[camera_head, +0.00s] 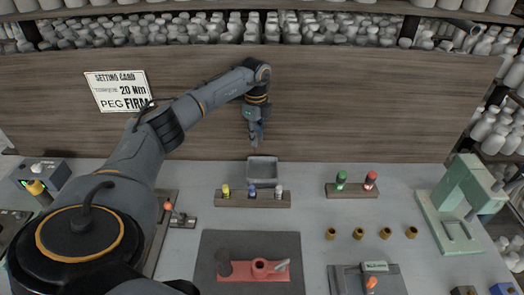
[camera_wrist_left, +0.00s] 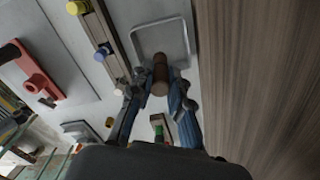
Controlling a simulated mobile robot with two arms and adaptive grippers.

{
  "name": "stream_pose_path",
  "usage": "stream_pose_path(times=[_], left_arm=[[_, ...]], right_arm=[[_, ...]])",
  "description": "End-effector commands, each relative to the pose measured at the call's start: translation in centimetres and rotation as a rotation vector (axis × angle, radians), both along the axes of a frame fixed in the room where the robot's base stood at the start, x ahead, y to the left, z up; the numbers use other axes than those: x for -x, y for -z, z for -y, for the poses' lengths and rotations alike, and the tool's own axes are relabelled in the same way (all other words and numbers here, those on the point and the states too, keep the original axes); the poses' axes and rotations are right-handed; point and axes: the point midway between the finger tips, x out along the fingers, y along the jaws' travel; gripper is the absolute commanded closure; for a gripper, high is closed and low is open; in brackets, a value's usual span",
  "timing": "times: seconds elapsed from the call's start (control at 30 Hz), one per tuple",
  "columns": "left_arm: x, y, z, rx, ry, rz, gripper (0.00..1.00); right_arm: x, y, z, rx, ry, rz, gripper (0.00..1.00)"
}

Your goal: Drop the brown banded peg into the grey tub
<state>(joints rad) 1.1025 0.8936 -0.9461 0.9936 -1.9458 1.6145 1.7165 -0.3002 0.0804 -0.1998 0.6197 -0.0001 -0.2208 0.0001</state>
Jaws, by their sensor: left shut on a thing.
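The grey tub (camera_head: 262,168) stands at the back of the worktop, behind the left peg rack. My left gripper (camera_head: 256,138) hangs above the tub, pointing down. In the left wrist view the gripper (camera_wrist_left: 153,95) is shut on the brown peg (camera_wrist_left: 160,74), which sticks out between the fingers. In that view the peg overlaps the near part of the tub (camera_wrist_left: 150,28); the gap between them is hard to judge. I cannot make out the peg in the head view. My right gripper is not in view.
A wooden rack (camera_head: 240,200) with yellow, blue and white-topped pegs stands just in front of the tub. Another rack (camera_head: 352,191) holds a green and a red peg. Brown rings (camera_head: 358,233) and a green press (camera_head: 460,205) are to the right. A wooden panel (camera_head: 340,105) rises behind.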

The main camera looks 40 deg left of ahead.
Motion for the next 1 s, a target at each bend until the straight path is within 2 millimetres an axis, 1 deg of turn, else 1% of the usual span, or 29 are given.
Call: stream_pose_path(times=[0.03,0.3,0.4,0.53,0.77,0.8,0.87,0.9,1.0], left_arm=[[0.0,0.8,0.0,0.000,0.001,0.000,1.00],[0.0,4.1,0.0,0.000,0.003,0.000,1.00],[0.0,5.0,0.1,0.000,0.004,0.000,1.00],[0.0,5.4,0.1,0.000,0.004,0.001,1.00],[0.0,5.3,0.1,0.000,0.005,0.000,1.00],[0.0,5.3,0.1,0.000,0.005,0.000,0.76],[0.0,5.3,0.1,0.000,0.005,0.000,0.64],[0.0,5.3,0.1,0.000,0.005,0.000,0.56],[0.0,5.3,0.1,0.000,0.005,0.000,0.56]], right_arm=[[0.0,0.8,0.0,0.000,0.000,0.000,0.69],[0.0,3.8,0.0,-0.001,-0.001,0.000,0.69],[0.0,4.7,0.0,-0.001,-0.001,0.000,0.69],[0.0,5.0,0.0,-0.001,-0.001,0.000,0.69],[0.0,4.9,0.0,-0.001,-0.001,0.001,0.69],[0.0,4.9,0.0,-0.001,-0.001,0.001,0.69],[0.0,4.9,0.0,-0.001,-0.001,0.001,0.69],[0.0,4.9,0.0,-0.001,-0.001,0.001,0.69],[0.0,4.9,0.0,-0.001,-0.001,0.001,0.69]])
